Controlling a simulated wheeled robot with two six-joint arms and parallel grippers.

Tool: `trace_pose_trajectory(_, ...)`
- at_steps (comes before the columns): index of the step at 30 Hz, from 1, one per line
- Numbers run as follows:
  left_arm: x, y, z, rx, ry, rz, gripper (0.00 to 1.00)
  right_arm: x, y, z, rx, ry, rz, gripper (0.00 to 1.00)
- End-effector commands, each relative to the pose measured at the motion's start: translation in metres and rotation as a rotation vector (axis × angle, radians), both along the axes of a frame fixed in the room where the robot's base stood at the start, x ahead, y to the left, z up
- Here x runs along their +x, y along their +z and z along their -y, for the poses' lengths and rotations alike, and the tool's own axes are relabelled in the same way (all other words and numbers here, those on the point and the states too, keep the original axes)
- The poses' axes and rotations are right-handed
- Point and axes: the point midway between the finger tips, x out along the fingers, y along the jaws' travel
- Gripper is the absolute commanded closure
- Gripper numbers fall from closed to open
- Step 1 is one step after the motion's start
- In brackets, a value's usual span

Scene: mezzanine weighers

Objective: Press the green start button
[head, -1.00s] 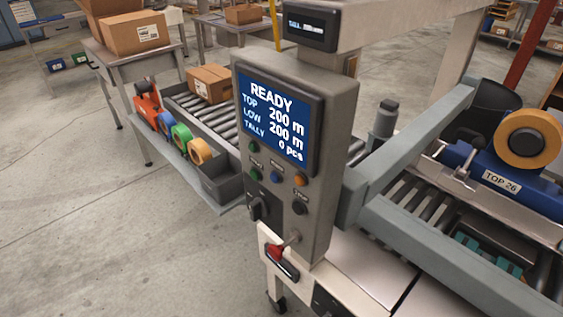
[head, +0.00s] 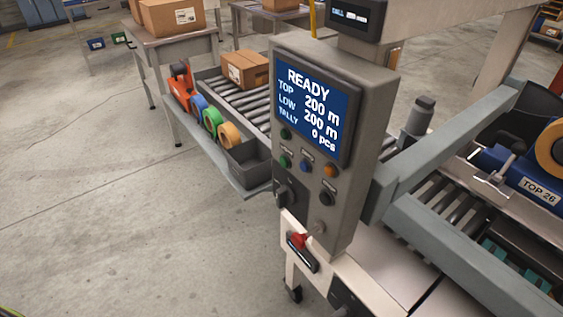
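The grey control panel (head: 345,206) stands upright in the middle of the head view. Its blue screen (head: 313,108) reads READY, TOP 200 m, LOW 200 m and TALLY 0 pcs. Below the screen on the left side are two green round spots, an upper one (head: 285,133) and a lower green button (head: 285,161). Their labels are too small to read, so I cannot tell which is the start button. A blue button (head: 305,166), an orange button (head: 330,170) and a black button (head: 326,198) sit beside them. Neither gripper is in view.
A black rotary switch (head: 285,193) and a red-handled lever (head: 299,240) sit low on the panel side. A roller conveyor with a carton (head: 245,70) runs behind it. Tape rolls stand on a shelf at left. The floor (head: 130,220) at left is clear.

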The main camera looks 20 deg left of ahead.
Motion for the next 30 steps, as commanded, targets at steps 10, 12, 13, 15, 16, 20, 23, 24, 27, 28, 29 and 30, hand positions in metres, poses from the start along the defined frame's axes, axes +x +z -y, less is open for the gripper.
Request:
trace_pose_trajectory(10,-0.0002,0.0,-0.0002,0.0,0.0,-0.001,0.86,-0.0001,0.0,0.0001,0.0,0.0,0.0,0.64)
trace_pose_trajectory(12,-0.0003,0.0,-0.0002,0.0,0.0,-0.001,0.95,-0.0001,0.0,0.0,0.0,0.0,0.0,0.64)
trace_pose_trajectory(13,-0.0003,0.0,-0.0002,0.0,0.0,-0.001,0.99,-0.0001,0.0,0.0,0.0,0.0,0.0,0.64)
trace_pose_trajectory(15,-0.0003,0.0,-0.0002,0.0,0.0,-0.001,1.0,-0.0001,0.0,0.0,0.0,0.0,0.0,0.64)
trace_pose_trajectory(16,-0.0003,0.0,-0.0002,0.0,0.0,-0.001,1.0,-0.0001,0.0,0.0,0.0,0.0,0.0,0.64)
trace_pose_trajectory(20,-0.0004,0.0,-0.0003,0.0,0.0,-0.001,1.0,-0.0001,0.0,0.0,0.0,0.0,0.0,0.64)
trace_pose_trajectory(23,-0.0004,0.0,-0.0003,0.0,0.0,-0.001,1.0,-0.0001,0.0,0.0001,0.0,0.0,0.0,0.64)
trace_pose_trajectory(24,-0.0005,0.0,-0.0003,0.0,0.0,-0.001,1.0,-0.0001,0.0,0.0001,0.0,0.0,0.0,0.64)
trace_pose_trajectory(27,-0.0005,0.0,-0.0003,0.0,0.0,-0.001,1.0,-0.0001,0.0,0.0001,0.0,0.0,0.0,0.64)
trace_pose_trajectory(28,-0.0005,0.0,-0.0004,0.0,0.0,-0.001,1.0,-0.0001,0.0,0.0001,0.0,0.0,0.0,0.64)
trace_pose_trajectory(29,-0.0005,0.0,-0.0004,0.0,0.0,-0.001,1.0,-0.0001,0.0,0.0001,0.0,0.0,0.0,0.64)
trace_pose_trajectory(30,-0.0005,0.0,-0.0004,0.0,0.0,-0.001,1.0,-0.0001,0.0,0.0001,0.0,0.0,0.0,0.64)
